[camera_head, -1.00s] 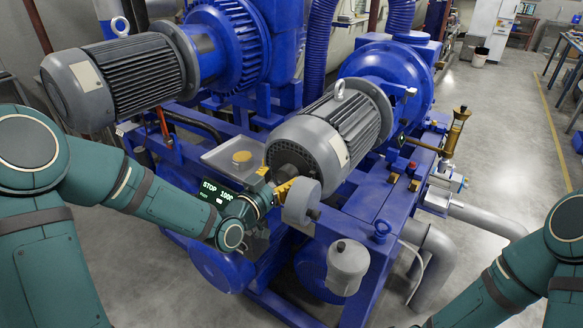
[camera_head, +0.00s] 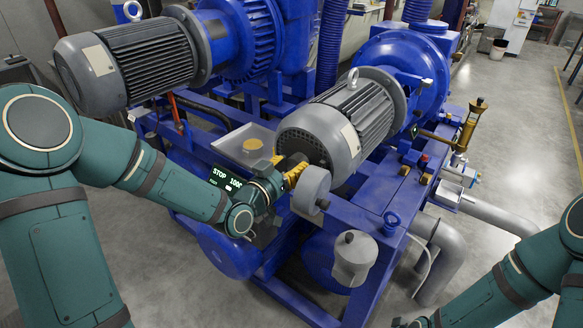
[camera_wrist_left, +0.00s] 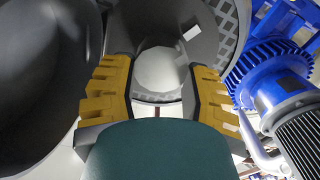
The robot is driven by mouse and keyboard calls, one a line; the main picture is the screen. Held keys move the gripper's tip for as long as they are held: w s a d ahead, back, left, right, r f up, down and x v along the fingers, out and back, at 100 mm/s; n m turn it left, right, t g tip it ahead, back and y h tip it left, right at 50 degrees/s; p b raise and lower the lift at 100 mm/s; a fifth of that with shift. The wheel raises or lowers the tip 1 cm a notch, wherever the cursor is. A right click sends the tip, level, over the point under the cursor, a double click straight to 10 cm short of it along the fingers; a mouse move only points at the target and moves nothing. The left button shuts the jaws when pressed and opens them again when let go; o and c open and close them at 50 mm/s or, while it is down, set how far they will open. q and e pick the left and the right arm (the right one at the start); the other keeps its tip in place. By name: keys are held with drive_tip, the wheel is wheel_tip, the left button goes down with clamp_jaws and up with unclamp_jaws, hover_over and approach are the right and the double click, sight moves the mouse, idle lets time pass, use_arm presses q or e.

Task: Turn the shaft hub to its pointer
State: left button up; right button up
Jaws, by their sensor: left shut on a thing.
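The shaft hub (camera_head: 312,187) is a grey round drum in front of the grey motor's end in the head view. My left gripper (camera_head: 294,176), with yellow fingers, reaches it from the left and is shut on it. In the left wrist view, the yellow fingers (camera_wrist_left: 160,92) stand on both sides of the hub's pale round face (camera_wrist_left: 160,68), inside a grey ring with a chequered edge. I cannot make out the pointer or any mark on the hub. My right arm shows at the lower right of the head view, but its fingers are out of view.
The grey motor (camera_head: 342,122) sits close behind the hub on a blue machine frame (camera_head: 375,195). A grey pot (camera_head: 354,260) stands just in front. A display reading STOP (camera_head: 227,180) is beside my left wrist. Open floor (camera_head: 500,130) lies to the right.

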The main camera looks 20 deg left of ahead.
use_arm(q)
drive_tip(key=shift+w, duration=0.1)
drive_tip(key=o, duration=0.9)
drive_tip(key=shift+v, duration=3.7)
